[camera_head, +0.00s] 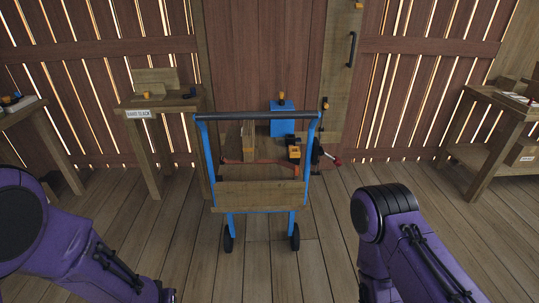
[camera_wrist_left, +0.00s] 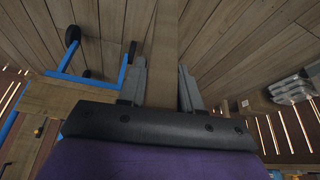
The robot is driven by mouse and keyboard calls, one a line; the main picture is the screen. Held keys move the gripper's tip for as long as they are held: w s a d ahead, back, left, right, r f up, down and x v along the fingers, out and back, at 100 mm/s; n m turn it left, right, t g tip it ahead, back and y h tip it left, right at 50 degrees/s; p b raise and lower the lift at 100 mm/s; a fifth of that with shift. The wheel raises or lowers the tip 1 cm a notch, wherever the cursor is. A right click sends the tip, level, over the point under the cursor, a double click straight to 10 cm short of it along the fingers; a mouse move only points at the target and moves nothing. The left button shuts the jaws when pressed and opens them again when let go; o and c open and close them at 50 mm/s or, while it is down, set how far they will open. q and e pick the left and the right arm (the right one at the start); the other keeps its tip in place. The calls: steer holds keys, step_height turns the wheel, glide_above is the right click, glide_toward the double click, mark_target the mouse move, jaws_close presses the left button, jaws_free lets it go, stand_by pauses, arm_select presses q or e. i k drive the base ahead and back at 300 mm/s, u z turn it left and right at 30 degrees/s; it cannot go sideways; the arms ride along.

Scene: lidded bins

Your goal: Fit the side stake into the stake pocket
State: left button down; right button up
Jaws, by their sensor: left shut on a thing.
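My left gripper (camera_wrist_left: 164,88) shows only in the left wrist view. Its two grey fingers are shut on a long, flat wooden bar, the side stake (camera_wrist_left: 166,45), which runs away from the fingers and out of the top edge. In the head view my left arm enters at lower left; its gripper and the stake are out of sight. My right arm enters at lower right, with its gripper out of frame. A blue cart (camera_head: 203,155) with wooden boards stands ahead in the middle. I cannot make out the stake pocket clearly in either view.
A small wooden bench (camera_head: 190,101) with a white label stands left of the cart. Tables stand at far left and far right (camera_head: 505,110). A plank wall with a door (camera_head: 265,60) is behind. The plank floor around the cart is clear.

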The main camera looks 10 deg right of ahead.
mark_target(290, 144)
steer(key=z, duration=0.55)
steer(key=k, duration=0.8)
steer(key=z, duration=1.3)
steer(key=i, duration=2.35)
steer(key=u, duration=0.2)
steer(key=i, duration=1.85)
steer(key=u, duration=2.05)
steer(key=i, duration=0.95)
steer(key=u, duration=0.6)
